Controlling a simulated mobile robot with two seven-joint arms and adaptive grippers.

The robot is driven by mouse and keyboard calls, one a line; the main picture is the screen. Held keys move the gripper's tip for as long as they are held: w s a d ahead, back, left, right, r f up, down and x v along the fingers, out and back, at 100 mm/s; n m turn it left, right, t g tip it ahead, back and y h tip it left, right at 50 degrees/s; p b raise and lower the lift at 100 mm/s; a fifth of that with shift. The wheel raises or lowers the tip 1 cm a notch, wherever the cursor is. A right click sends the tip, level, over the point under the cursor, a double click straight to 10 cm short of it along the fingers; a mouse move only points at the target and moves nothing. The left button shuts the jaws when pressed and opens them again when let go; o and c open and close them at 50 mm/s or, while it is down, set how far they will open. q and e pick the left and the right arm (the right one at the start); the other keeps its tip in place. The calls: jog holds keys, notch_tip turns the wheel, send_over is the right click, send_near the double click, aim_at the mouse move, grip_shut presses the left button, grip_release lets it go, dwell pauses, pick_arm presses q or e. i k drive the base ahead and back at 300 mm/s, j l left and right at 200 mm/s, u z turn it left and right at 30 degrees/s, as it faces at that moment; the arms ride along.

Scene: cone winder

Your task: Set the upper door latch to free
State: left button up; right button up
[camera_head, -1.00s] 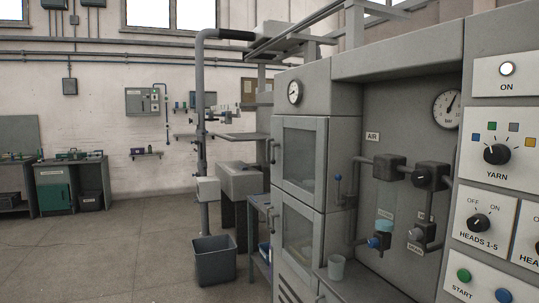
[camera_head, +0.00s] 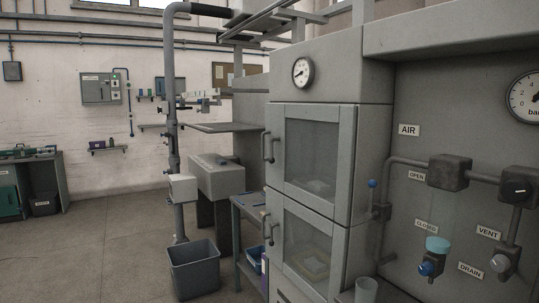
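The upper door (camera_head: 319,158) of the grey cabinet is closed, with a framed window and a pale item behind the glass. A vertical bar handle (camera_head: 267,147) is on its left edge. A small upright lever with a blue knob (camera_head: 373,184) stands just right of the doors, by the pipe. I cannot tell whether this lever or the handle is the upper door latch, and I can read no latch setting. The lower door (camera_head: 308,248) is also closed, with its own handle (camera_head: 266,226). Neither of my grippers is in view.
A cup (camera_head: 366,290) stands below. A grey bin (camera_head: 194,268) and a side table (camera_head: 250,212) stand left of the cabinet. The floor at left is clear.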

aim_at(272, 139)
jog(key=i+j+z, duration=0.1)
jog(key=i+j, duration=0.75)
jog(key=i+j+z, duration=0.15)
jog(key=i+j, duration=0.65)
jog(key=k+j, duration=0.05)
jog(key=j, duration=0.05)
